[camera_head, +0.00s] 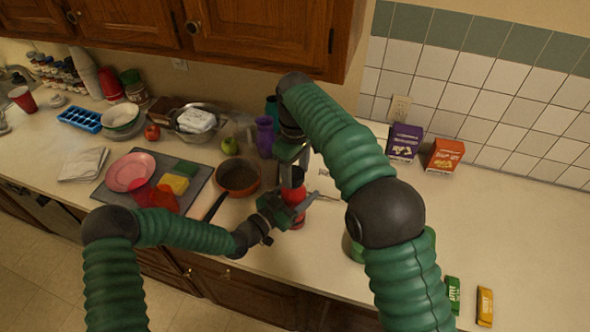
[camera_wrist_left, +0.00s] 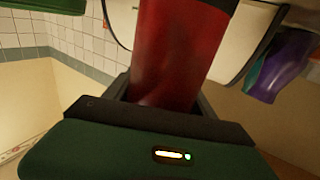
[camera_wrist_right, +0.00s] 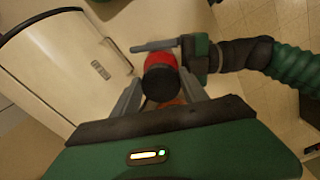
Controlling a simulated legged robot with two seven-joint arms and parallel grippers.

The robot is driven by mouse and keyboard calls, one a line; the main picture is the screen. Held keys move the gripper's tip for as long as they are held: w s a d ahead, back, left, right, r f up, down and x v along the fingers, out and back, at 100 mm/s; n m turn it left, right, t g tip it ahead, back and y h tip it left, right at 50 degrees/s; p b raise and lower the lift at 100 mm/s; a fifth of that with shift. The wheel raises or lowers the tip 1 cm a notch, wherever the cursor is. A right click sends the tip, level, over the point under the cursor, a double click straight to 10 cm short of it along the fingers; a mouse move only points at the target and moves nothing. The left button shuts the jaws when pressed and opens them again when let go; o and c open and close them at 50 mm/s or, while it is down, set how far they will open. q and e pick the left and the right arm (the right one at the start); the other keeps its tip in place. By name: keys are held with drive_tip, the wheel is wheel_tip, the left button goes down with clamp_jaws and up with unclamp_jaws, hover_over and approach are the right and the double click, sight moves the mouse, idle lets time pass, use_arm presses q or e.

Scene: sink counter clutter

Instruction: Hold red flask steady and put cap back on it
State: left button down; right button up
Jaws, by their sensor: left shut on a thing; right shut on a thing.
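The red flask (camera_head: 293,195) stands upright near the counter's front edge; its red body fills the middle of the left wrist view (camera_wrist_left: 175,50). My left gripper (camera_head: 290,212) is shut around its body from the left. The black cap (camera_head: 297,177) is at the flask's top, and it also shows in the right wrist view (camera_wrist_right: 160,85) with red right behind it. My right gripper (camera_wrist_right: 158,92) reaches down from above and is shut on the cap. Cap and flask look in line and touching; I cannot tell whether the cap is seated.
A pan (camera_head: 238,177) lies just left of the flask, its handle pointing forward. A purple vase (camera_head: 265,138) stands behind. A pale appliance (camera_wrist_right: 60,75) with dark trim is close by, mostly hidden by my right arm in the head view. The right counter is mostly clear.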

sight(294, 204)
drive_tip(key=shift+f, duration=0.85)
drive_tip(key=shift+f, duration=0.6)
